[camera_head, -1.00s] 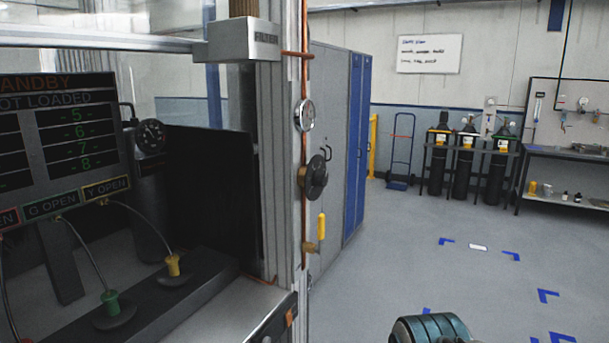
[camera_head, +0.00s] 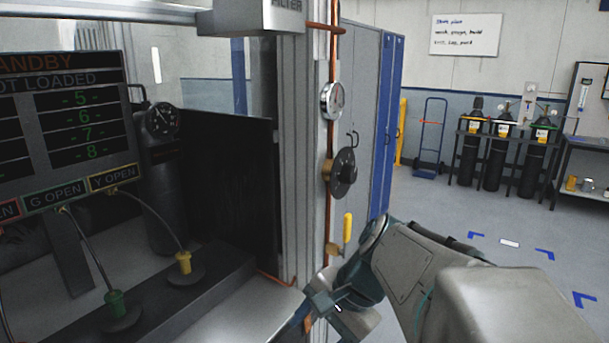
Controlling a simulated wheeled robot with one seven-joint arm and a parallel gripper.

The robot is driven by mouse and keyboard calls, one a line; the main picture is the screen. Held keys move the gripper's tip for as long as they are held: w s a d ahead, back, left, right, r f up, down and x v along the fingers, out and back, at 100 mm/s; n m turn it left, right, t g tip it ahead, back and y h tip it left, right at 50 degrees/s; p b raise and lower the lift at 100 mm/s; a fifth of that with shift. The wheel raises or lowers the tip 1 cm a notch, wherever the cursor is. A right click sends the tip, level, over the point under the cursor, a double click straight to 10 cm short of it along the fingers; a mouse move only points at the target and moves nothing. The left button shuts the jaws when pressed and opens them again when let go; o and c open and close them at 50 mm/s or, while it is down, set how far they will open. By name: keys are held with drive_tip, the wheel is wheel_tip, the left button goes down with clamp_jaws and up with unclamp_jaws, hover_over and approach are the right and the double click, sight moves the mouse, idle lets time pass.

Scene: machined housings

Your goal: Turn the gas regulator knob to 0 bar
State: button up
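The regulator knob (camera_head: 343,173) is a dark round disc on a brass body, on the copper pipe (camera_head: 334,130) that runs down the cabinet's corner post. A round silver gauge (camera_head: 332,101) sits above it; its reading is too small to tell. A yellow lever handle (camera_head: 347,228) on a brass valve is below the knob. My gripper (camera_head: 312,312) is at the lower middle, in front of the post and below the yellow lever, apart from the knob. Its fingers are small and dark, and I cannot tell their opening.
The cabinet's display panel (camera_head: 75,130) and a black cylinder with a gauge (camera_head: 162,120) are on the left. Yellow and green plugs with cables stand on the dark ledge. Grey and blue lockers (camera_head: 385,130) are behind the post. The floor (camera_head: 490,215) on the right is open.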

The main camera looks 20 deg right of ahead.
drive_tip(key=w+d+r+m+t+y, duration=0.2)
drive_tip(key=w+d+r+m+y, duration=0.15)
drive_tip(key=w+r+m, duration=0.2)
drive_tip(key=m+t+y, duration=0.2)
drive_tip(key=m+t, duration=0.8)
drive_tip(key=m, duration=0.3)
approach(354, 176)
drive_tip(key=p+x, duration=0.2)
drive_tip(key=x, duration=0.7)
drive_tip(key=shift+w+a+p, duration=0.1)
drive_tip(key=shift+a+p, duration=0.05)
drive_tip(key=shift+p, duration=0.25)
drive_tip(key=c, duration=1)
